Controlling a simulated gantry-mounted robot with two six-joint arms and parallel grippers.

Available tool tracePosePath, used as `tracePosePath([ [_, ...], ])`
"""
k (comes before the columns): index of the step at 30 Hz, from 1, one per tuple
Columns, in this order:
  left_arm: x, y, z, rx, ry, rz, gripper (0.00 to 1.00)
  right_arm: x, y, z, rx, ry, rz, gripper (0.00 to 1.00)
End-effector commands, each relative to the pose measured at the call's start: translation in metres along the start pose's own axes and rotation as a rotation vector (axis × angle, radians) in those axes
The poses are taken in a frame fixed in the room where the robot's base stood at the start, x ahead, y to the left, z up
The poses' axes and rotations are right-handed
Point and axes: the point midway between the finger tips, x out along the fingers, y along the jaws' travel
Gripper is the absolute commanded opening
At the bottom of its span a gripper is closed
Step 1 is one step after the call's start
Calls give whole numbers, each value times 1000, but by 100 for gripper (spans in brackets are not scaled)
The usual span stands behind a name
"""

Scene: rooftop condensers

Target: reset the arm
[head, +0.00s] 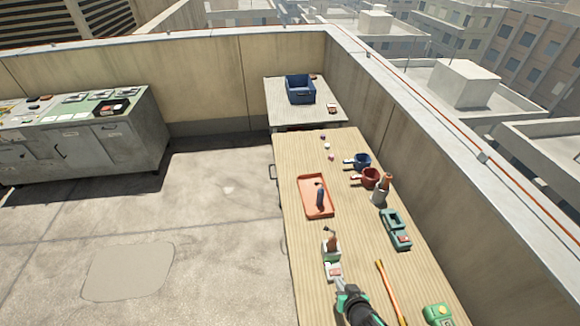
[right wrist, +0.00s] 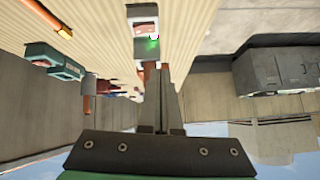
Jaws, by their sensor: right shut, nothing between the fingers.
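My right gripper (head: 339,284) is over the near part of the long wooden table (head: 265,150), its arm coming in from the bottom of the head view. In the right wrist view its two fingers (right wrist: 160,128) are together with nothing between them. Just beyond the fingertips in the head view is a small white and green device (head: 333,270) with a reddish patch; it also shows in the right wrist view (right wrist: 146,40). I cannot tell whether the fingertips touch it. My left gripper is not in view.
The table also bears an orange tray (head: 304,201) with a dark object, a blue pot (head: 362,161), a red pot (head: 371,178), a teal device (head: 397,230), a yellow-handled tool (head: 390,290) and a green device (head: 438,313). A parapet wall runs along the right. Open floor lies left.

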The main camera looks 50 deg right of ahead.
Motion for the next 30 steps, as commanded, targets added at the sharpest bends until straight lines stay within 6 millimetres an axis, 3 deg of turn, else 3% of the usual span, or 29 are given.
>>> tracePosePath([
  [5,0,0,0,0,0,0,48,0,-5,-2,-5,4,-10,0],
  [8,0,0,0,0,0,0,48,2,-28,-25,-2,44,-50,0],
  [11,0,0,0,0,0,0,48,-1,-72,-75,17,130,-126,0],
  [12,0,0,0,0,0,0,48,-7,-93,-100,32,173,-167,0],
  [16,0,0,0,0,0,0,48,-43,-164,-186,97,318,-327,0],
  [20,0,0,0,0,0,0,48,-103,-226,-265,142,461,-496,0],
  [23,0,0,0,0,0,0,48,-163,-263,-321,161,578,-627,0],
  [27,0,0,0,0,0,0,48,-264,-298,-387,171,757,-807,0],
  [29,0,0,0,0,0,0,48,-312,-305,-410,169,843,-879,0],
  [30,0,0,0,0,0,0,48,-344,-307,-424,165,903,-925,0],
])
